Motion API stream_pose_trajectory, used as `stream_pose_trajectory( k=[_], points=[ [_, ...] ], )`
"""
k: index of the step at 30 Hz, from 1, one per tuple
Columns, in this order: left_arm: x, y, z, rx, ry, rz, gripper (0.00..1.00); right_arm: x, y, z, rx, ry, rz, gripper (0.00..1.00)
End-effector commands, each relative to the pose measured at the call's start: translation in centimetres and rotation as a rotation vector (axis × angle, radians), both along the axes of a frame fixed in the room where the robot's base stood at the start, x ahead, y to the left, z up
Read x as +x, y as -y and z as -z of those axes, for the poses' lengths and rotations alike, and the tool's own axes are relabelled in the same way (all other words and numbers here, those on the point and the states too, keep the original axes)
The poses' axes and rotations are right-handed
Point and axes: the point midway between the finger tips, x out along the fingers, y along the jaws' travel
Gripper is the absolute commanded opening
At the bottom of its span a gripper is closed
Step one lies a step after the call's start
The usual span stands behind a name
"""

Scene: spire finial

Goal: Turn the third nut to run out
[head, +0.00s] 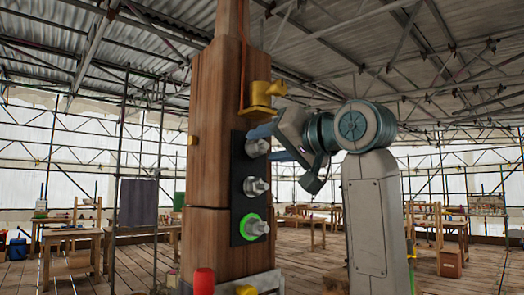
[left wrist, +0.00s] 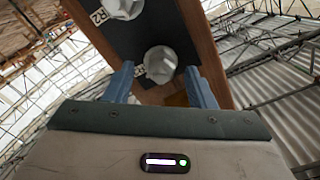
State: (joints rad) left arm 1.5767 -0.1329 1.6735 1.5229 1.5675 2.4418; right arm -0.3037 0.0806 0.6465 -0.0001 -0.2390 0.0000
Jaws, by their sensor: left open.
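A black plate (head: 238,170) on the wooden spire post carries three silver nuts in a column: a top nut (head: 256,148), a middle nut (head: 254,187) and a bottom nut (head: 254,227) with a bright green ring around its base. My left gripper (head: 262,144) is open at the top nut, its blue fingers above and below it in the head view. In the left wrist view the nearest nut (left wrist: 160,62) lies just ahead, between the two fingertips (left wrist: 158,78); its label is partly hidden. Another nut (left wrist: 122,8) beyond it is labelled R2. My right gripper is out of view.
A yellow fitting (head: 262,103) with a cord stands out from the post just above the plate. A red cylinder (head: 204,281) and a yellow part (head: 246,290) are at the post's foot. Workbenches and scaffold poles stand well back; the floor between is mostly clear.

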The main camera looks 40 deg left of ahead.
Motion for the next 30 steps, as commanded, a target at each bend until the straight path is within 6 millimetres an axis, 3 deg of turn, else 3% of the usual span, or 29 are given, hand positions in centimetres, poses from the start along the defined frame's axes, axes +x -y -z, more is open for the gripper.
stream_pose_trajectory(
  k=[6, 12, 18, 30],
  points=[
    [-0.3, 4.7, 0.3, 0.0, 0.001, 0.006, 0.5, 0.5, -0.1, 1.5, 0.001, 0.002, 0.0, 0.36],
    [-0.6, 7.5, 0.2, -0.001, -0.001, 0.002, 0.5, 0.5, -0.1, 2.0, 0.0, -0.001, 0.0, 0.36],
    [-0.7, 8.4, 0.1, -0.001, 0.0, 0.0, 0.5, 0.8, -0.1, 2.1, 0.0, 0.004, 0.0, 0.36],
    [-0.7, 8.4, 0.1, -0.001, 0.0, 0.0, 0.5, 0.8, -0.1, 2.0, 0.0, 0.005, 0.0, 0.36]
  ],
)
